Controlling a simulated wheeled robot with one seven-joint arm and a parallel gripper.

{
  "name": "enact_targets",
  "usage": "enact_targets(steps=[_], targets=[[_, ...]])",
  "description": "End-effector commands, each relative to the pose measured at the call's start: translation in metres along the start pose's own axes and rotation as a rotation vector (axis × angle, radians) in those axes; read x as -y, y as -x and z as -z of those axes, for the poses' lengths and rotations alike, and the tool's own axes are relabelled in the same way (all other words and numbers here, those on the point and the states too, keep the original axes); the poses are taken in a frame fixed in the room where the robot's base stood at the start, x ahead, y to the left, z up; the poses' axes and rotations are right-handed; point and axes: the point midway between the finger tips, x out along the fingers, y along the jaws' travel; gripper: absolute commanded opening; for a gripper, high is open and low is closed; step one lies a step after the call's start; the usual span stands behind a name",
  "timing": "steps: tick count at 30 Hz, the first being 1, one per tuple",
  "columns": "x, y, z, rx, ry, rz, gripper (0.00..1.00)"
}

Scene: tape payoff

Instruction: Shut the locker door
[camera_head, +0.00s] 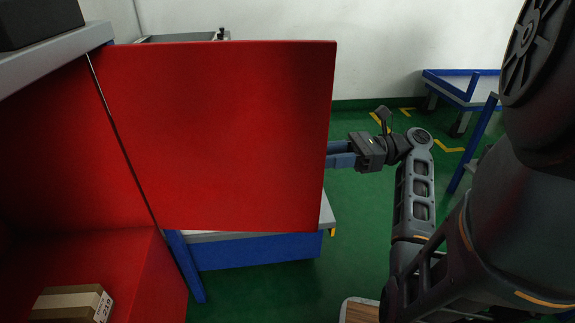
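The red locker door (225,135) stands wide open in the middle of the head view, swung out to the right from its hinge edge. The red locker (60,165) is at the left, its inside showing. My gripper (335,155) is at the door's free right edge, its blue fingers pointing left. The finger ends are partly hidden by the door, so I cannot tell whether they touch it or how far apart they are.
A cardboard box (72,303) lies inside the locker at the bottom. A blue and grey table (260,250) stands behind the door. A blue-framed cart (460,90) is at the back right. Green floor (365,240) shows between the table and my arm.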

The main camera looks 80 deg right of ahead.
Motion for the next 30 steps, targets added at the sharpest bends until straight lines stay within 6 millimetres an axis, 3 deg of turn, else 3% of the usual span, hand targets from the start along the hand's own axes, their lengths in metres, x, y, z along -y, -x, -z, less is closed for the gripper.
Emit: enact_targets(steps=[20,30], targets=[[-0.001,-0.027,-0.002,0.0,-0.002,-0.004,0.38],[-0.001,-0.07,0.002,-0.001,0.001,-0.002,0.38]])
